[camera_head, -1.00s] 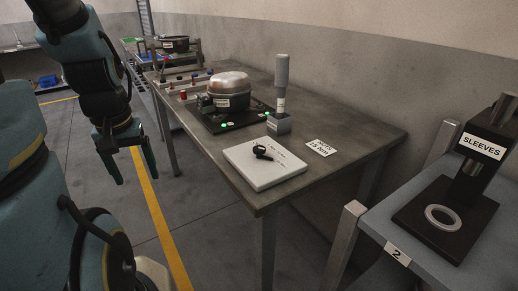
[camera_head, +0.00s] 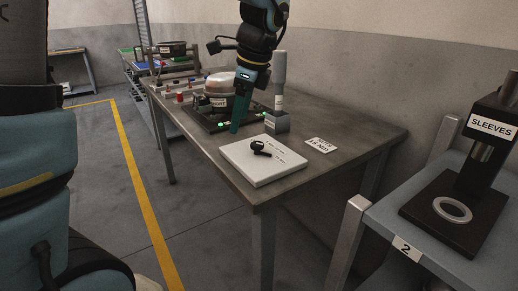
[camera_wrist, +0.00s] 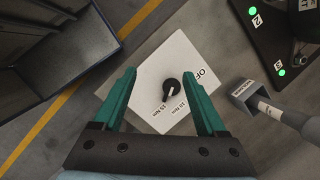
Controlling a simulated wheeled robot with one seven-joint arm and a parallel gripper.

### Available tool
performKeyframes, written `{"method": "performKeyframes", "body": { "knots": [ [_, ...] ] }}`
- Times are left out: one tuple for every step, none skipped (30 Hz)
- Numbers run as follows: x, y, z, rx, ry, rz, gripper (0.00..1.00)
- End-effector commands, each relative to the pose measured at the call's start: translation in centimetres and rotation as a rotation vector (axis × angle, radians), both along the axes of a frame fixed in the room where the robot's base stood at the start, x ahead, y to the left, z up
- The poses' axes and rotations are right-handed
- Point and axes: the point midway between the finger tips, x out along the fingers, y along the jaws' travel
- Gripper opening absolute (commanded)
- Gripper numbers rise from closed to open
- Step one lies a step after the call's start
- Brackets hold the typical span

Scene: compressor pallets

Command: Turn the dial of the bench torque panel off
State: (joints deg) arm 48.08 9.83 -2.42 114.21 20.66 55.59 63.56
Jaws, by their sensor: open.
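The bench torque panel (camera_head: 281,169) is a pale flat box on the near corner of the metal table, with a black dial (camera_head: 259,147) on its top. In the wrist view the panel (camera_wrist: 187,55) lies between and beyond my fingers. Its dial (camera_wrist: 171,86) has a pointer knob, with the labels "OFF", "10 Nm" and "15 Nm" around it. My gripper (camera_head: 236,128) points down above the table near the panel's far edge. In the wrist view my gripper (camera_wrist: 168,75) is open, its green fingers on either side of the dial, with nothing held.
A grey upright tool in a holder (camera_head: 278,122) stands just behind the panel. A compressor on a black plate (camera_head: 198,116) with green lights is at the far left. A "15 Nm" card (camera_head: 320,145) lies right of the panel. A sleeves stand (camera_head: 447,225) is on another table.

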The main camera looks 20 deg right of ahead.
Motion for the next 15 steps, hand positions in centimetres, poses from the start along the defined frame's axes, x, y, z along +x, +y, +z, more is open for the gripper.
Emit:
{"method": "performKeyframes", "body": {
  "knots": [
    [-0.8,-2.3,0.2,0.037,-0.008,-0.129,0.74],
    [-1.2,-3.3,0.6,0.061,-0.011,-0.197,0.74],
    [-1.7,-4.4,1.0,0.087,-0.015,-0.274,0.74],
    [-2.0,-5.0,1.3,0.105,-0.018,-0.324,0.74],
    [-2.3,-5.6,1.6,0.119,-0.021,-0.365,0.74],
    [-2.6,-6.2,1.9,0.137,-0.023,-0.407,0.74],
    [-2.8,-6.5,2.1,0.146,-0.025,-0.433,0.74],
    [-2.9,-6.8,2.2,0.153,-0.025,-0.451,0.74],
    [-3.0,-6.9,2.2,0.161,-0.026,-0.467,0.74],
    [-3.0,-7.0,2.1,0.165,-0.026,-0.472,0.74],
    [-2.9,-7.0,2.0,0.166,-0.026,-0.476,0.74],
    [-2.8,-6.9,1.7,0.167,-0.025,-0.475,0.74],
    [-2.7,-6.8,1.3,0.167,-0.024,-0.475,0.74],
    [-2.5,-6.7,0.9,0.168,-0.023,-0.474,0.74],
    [-2.3,-6.5,0.3,0.167,-0.024,-0.473,0.74]
  ]
}}
